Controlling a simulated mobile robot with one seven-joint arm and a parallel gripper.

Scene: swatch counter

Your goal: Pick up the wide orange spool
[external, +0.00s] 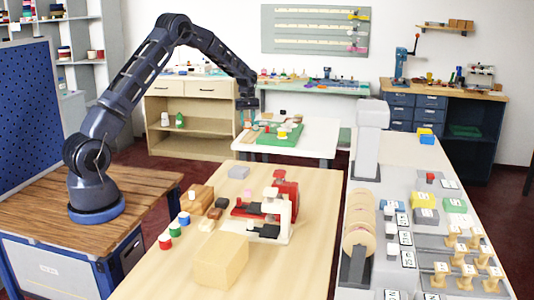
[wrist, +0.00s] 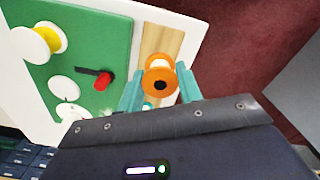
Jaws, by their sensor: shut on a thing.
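The orange spool (wrist: 159,66) shows in the wrist view with its round end and dark centre hole facing the camera. My gripper (wrist: 160,84) has its two teal fingers on either side of the spool and is shut on it. In the external view my gripper (external: 247,104) is over the left end of the white table (external: 315,134). The spool is too small to make out clearly there. I cannot tell whether it is clear of the surface below.
A green board (wrist: 85,58) on the white table holds a yellow spool (wrist: 38,44), white discs and a red piece (wrist: 105,78). A wooden strip (wrist: 163,36) lies beside the board. The long wooden table (external: 300,165) in front carries blocks and small spools.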

